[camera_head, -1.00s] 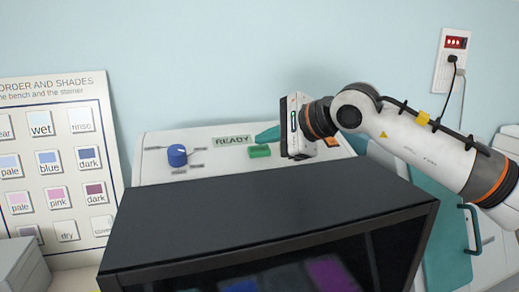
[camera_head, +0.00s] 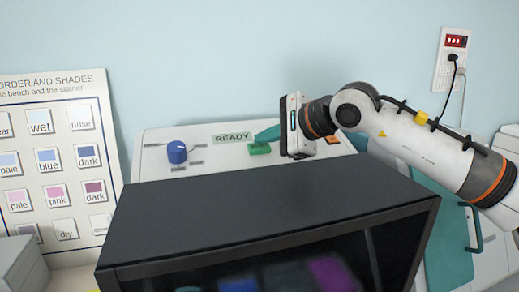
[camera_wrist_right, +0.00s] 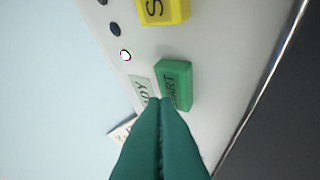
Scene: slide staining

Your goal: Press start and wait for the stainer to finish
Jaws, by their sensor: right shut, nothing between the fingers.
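The stainer (camera_head: 210,165) is a white machine with a control panel on top. Its label (camera_head: 232,139) reads "READY". The green start button (camera_head: 259,149) sits just right of and below that label. My right gripper (camera_head: 256,138) is shut and empty, its teal fingertips at the button in the head view. In the right wrist view the shut fingertips (camera_wrist_right: 160,100) point at the near end of the green button (camera_wrist_right: 174,84); I cannot tell whether they touch it. My left gripper is not in view.
A blue knob (camera_head: 177,154) stands left on the panel. A black-framed box (camera_head: 270,215) with a dark front fills the foreground. A shade chart (camera_head: 60,140) leans at the left. A yellow button (camera_wrist_right: 163,10) shows beyond the green one in the wrist view.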

